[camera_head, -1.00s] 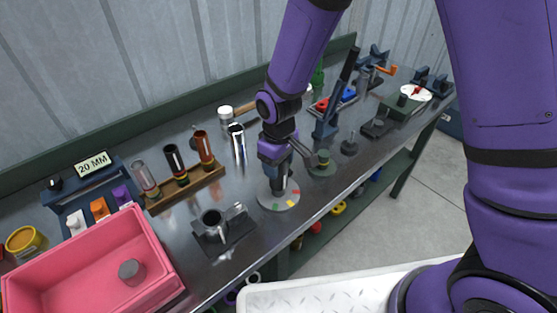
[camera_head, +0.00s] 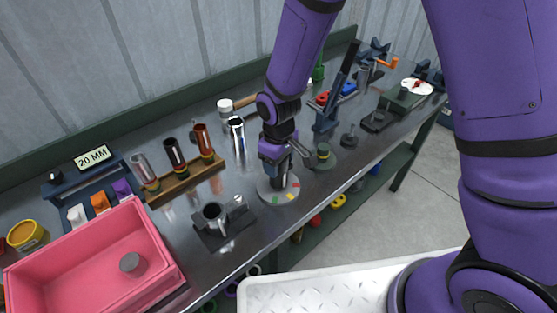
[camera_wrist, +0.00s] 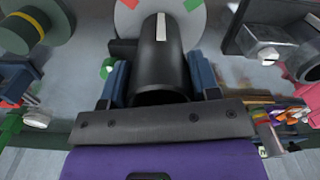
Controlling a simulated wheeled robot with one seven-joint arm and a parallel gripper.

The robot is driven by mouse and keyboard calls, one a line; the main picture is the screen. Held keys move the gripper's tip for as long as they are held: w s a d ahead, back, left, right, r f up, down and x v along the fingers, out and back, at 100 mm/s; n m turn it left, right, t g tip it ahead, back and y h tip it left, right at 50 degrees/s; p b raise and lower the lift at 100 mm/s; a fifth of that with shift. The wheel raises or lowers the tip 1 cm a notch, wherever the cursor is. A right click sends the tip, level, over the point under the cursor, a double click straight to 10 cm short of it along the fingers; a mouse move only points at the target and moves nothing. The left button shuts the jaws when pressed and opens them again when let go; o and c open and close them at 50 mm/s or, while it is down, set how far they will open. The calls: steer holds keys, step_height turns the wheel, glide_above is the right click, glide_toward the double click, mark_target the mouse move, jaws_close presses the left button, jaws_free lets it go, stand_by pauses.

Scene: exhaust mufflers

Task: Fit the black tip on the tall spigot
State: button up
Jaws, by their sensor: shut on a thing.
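My gripper (camera_head: 279,178) points down over a round grey disc (camera_head: 266,196) with coloured marks. In the wrist view its two blue fingers (camera_wrist: 160,82) are shut on a black tube with a white stripe (camera_wrist: 165,55), which looks like the black tip. The tube's far end is at the disc, which also shows in the wrist view (camera_wrist: 130,18); I cannot tell whether they touch. Another dark tube (camera_head: 174,152) stands in a wooden rack (camera_head: 190,184) between a chrome one and a copper one. I cannot tell for sure which post is the tall spigot.
A green round piece with a yellow band (camera_head: 323,157) stands close right of my gripper. A clamp fixture (camera_head: 222,226) is at front left. A chrome tube (camera_head: 237,138) stands behind. A pink bin (camera_head: 150,225) fills the left. Several tools crowd the bench's far end.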

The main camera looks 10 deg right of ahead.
steer(key=o, duration=1)
steer(key=shift+c, duration=0.2)
step_height(320, 180, up, 11)
steer(key=shift+f, duration=0.1)
steer(key=s+d+r+m+t, duration=0.2)
steer(key=s+d+r+m, duration=0.2)
steer(key=d+r, duration=1)
steer(key=s+d+r+m+t, duration=0.1)
steer(key=s+d+r+m, duration=0.1)
steer(key=s+d+r, duration=0.3)
steer(key=s+d+r+m+t, duration=0.2)
steer(key=s+d+r+m, duration=0.1)
steer(key=s, duration=0.6)
steer(key=shift+s+d+r, duration=0.25)
steer(key=shift+d+r, duration=0.6)
steer(key=shift+d, duration=0.4)
